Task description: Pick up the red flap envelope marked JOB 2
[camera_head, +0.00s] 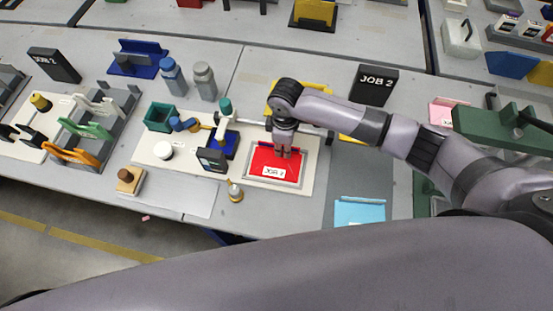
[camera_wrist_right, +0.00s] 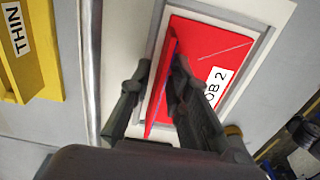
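The red envelope (camera_head: 262,163) with a white JOB 2 label lies in a grey frame on the white board of the middle table. It also shows in the right wrist view (camera_wrist_right: 222,48), with its red flap (camera_wrist_right: 158,95) standing up along its left side. My right gripper (camera_head: 284,152) is over the envelope, pointing down. In the right wrist view its two fingers (camera_wrist_right: 158,82) are apart, one on each side of the flap. I cannot tell whether either finger touches it. My left gripper is not in view.
A black JOB 2 sign (camera_head: 373,86) stands behind my right arm. A yellow holder marked THIN (camera_wrist_right: 28,50) is beside the frame. A light blue envelope (camera_head: 359,212) lies to the right.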

